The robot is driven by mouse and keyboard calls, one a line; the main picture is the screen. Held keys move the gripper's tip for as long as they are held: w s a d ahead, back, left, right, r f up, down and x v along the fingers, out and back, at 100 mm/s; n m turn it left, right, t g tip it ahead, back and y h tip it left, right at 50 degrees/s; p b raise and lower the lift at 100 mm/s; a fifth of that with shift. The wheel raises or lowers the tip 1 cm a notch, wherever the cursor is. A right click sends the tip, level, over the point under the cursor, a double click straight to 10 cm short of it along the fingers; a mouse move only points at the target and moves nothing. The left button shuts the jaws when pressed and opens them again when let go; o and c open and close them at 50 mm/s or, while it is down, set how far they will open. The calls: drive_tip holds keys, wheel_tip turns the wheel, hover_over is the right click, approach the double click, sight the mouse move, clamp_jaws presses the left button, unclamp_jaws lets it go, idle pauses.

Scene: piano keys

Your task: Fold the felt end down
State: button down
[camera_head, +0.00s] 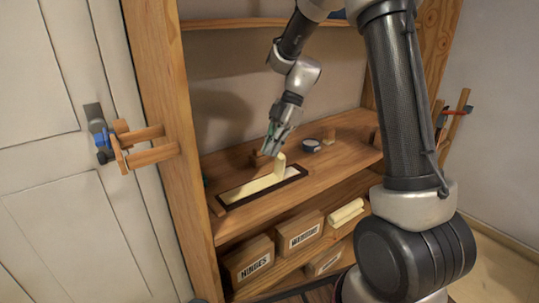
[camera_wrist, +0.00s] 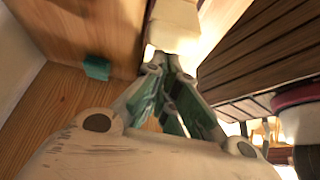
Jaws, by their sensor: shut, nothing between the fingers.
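The pale cream felt strip (camera_head: 252,187) lies along a dark-framed tray (camera_head: 232,203) on the wooden shelf. Its far right end (camera_head: 280,162) stands up from the strip. My gripper (camera_head: 268,152) points down beside the top of this raised end, just to its left in the head view. I cannot tell if they touch. In the wrist view my gripper (camera_wrist: 172,65) is shut and empty, its fingertips close to a cream surface (camera_wrist: 176,25) that looks like the felt.
A small round tin (camera_head: 311,145) and a small wood block (camera_head: 329,137) stand behind to the right. Labelled boxes (camera_head: 249,260) and cream rolls (camera_head: 346,213) sit on the shelf below. A wooden upright (camera_head: 168,100) bounds the left side. The shelf's right part is clear.

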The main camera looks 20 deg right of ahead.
drive_tip(key=shift+w+d+f+g+y, duration=0.4)
drive_tip(key=shift+d+y, duration=0.55)
drive_tip(key=shift+d, duration=0.7)
drive_tip(key=shift+w+d+f+g+y, duration=0.2)
drive_tip(key=shift+w+d+f+y, duration=0.45)
drive_tip(key=shift+d, duration=1)
drive_tip(key=shift+w+d+f+g+y, duration=0.3)
drive_tip(key=shift+w+d+y, duration=0.25)
drive_tip(key=shift+d+y, duration=0.9)
drive_tip(key=shift+d+h, duration=0.2)
drive_tip(key=shift+h, duration=0.05)
